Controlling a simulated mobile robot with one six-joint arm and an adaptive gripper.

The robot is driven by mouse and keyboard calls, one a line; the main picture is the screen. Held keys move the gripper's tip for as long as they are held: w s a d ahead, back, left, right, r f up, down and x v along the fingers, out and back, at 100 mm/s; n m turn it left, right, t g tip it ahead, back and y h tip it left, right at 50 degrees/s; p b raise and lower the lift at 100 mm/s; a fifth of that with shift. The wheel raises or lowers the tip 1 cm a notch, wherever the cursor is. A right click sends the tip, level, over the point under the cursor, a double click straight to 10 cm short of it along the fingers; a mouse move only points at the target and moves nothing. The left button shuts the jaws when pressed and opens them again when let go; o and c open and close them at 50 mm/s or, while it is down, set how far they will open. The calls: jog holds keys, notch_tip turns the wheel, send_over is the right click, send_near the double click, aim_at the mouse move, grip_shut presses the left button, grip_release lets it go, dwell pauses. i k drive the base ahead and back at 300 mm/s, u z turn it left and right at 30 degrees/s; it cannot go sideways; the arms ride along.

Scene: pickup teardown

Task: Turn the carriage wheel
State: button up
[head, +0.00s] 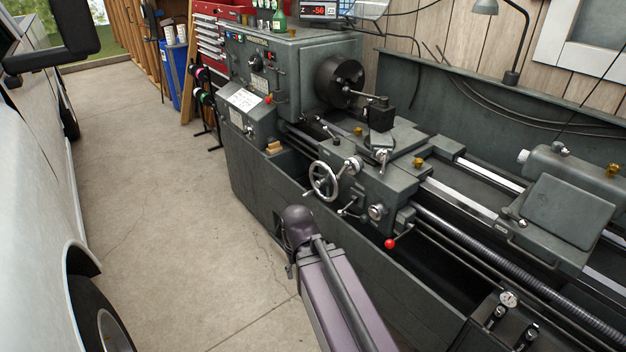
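The carriage wheel (323,181) is a light metal handwheel with spokes on the front of the lathe carriage (376,185). It stands upright near the middle of the head view, and nothing covers it. My arm reaches up from the bottom of the picture, and its dark rounded joint is below and slightly left of the wheel in the picture. My gripper's fingers do not show; the arm beyond that joint is hidden or too small to make out. I see no part of my arm touching the wheel.
The lathe headstock (290,75) with its chuck (338,80) is behind the wheel. A red-knobbed lever (390,243) sticks out at the carriage's lower right. A white vehicle (40,170) stands at left. Bare concrete floor (170,200) lies between vehicle and lathe.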

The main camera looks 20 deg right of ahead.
aim_at(320, 183)
jog(key=i, duration=0.85)
jog(key=z, duration=0.05)
